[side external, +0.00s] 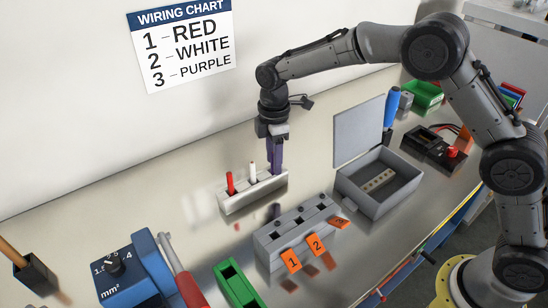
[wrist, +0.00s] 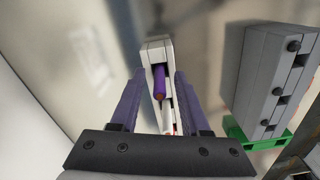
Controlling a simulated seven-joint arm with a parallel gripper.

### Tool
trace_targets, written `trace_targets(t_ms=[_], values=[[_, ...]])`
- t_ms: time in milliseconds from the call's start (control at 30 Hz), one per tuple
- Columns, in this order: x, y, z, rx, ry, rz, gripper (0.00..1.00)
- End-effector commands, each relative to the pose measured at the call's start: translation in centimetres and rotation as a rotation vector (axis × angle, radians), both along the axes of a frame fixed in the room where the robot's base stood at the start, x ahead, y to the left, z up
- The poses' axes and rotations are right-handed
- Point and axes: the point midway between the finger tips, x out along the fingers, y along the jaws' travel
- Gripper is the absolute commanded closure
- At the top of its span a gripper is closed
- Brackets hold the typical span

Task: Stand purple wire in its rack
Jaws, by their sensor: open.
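The white rack (side external: 253,192) stands on the bench, with a red wire (side external: 230,183) and a white wire (side external: 252,172) upright in it. In the wrist view, the purple wire (wrist: 159,82) stands at the far end of the rack (wrist: 154,48), between my fingers. My gripper (side external: 276,170) points down over the rack's right end. Its purple fingers (wrist: 160,74) are open, one on each side of the purple wire, with gaps visible. In the side view the fingers largely hide the purple wire. How deep it sits is not clear.
A grey block (side external: 300,232) with holes and orange number tags stands in front of the rack. A grey open-lidded box (side external: 378,190) is to the right. The bench left of the rack is clear.

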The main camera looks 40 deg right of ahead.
Motion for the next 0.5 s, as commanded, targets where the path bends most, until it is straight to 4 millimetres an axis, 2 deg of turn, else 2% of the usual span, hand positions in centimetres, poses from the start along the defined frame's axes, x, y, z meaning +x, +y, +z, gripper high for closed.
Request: trace_targets(t_ms=[133, 267, 500], values=[[0.0, 0.0, 0.2, 0.0, -0.001, 0.0, 0.54], [0.1, 0.0, 1.4, 0.0, -0.002, 0.0, 0.54], [0.1, 0.0, 6.2, 0.002, -0.006, 0.0, 0.54]])
